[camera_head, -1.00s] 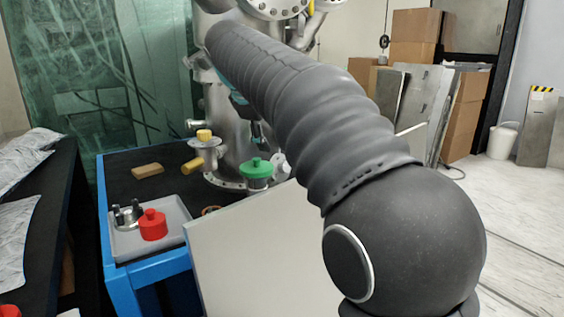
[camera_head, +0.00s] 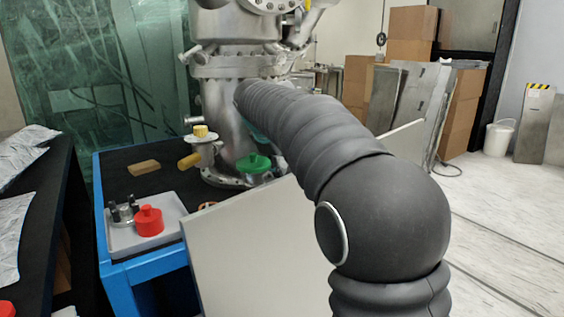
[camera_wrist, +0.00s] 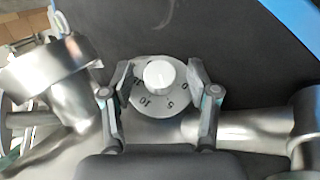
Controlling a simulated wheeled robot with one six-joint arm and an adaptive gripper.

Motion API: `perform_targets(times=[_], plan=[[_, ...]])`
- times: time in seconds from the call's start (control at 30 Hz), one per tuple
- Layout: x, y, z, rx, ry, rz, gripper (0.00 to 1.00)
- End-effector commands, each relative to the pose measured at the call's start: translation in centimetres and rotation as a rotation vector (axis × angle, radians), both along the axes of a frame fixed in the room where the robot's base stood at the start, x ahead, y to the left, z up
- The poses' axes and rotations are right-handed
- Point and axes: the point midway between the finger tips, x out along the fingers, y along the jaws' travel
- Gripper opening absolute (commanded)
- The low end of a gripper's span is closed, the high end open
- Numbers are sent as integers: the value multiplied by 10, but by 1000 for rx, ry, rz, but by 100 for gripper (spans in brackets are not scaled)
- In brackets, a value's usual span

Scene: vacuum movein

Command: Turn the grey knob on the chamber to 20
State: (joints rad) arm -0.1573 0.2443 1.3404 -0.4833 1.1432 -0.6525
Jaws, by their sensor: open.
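The grey knob (camera_wrist: 158,78) shows in the wrist view as a pale round cap on a grey dial disc (camera_wrist: 153,103) with printed numbers such as 0, 5 and 10. My gripper (camera_wrist: 161,69) is open, with one finger on each side of the knob; I cannot tell whether either finger touches it. The metal chamber (camera_head: 223,115) stands at the back of the bench in the head view. My arm covers the gripper and the knob there.
A pale panel (camera_head: 255,250) leans in front.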

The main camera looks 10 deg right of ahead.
Motion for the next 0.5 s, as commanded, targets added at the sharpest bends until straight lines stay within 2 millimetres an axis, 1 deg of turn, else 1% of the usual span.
perform_targets(times=[0.27, 0.3, 0.37, 0.4, 0.47, 0.5], plan=[[1, 0, -1, 0, 0, 0, 60], [1, 0, -1, 0, 0, 0, 50], [1, 0, -1, -1, -1, 0, 35], [1, 0, -1, 0, -1, 1, 25], [1, 0, 0, 0, -1, 1, 10], [1, 0, 0, 0, -1, 1, 0]])
